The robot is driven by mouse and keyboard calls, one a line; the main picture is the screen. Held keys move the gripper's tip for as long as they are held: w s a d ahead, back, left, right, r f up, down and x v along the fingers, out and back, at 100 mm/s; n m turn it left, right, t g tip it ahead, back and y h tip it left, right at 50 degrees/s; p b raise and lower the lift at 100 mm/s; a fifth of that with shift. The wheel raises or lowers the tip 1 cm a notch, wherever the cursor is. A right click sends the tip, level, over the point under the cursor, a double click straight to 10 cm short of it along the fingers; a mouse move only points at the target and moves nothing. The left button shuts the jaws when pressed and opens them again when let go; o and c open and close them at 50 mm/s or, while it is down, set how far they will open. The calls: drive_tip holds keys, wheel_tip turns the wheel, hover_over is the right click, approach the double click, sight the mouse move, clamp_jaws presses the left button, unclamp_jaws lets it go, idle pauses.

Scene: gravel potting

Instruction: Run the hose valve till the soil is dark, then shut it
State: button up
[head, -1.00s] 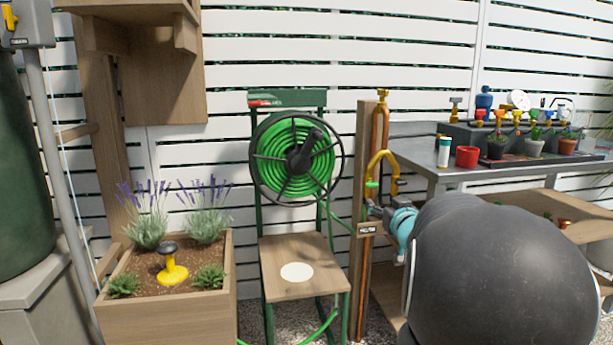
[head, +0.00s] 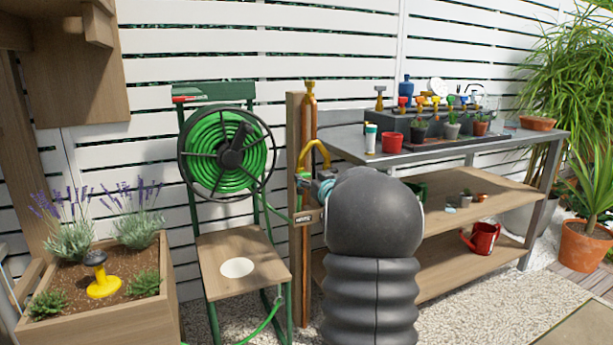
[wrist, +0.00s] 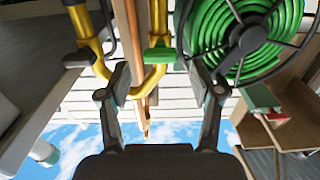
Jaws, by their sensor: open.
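The hose valve is a brass tap on a bent yellow pipe (head: 316,150), fixed to a wooden post (head: 296,120). In the wrist view its small green lever (wrist: 158,54) lies crosswise between my fingertips, with the yellow pipe (wrist: 88,42) behind. My gripper (wrist: 158,68) is open, its fingers apart on either side of the lever; I cannot tell whether either touches. My arm hides most of the gripper in the head view. The soil (head: 72,291) in the wooden planter (head: 110,318) looks medium brown. A yellow, black-topped device (head: 103,286) stands in it.
A green hose reel (head: 222,150) hangs left of the post, above a small wooden shelf (head: 218,262). A grey potting bench (head: 430,152) with pots stands right. A red watering can (head: 482,238) sits on its lower shelf. Gravel (head: 470,290) is open in front.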

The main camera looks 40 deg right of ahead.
sight(304, 175)
drive_tip(key=shift+x, duration=1.4)
drive_tip(key=c, duration=1.1)
drive_tip(key=shift+c, duration=0.2)
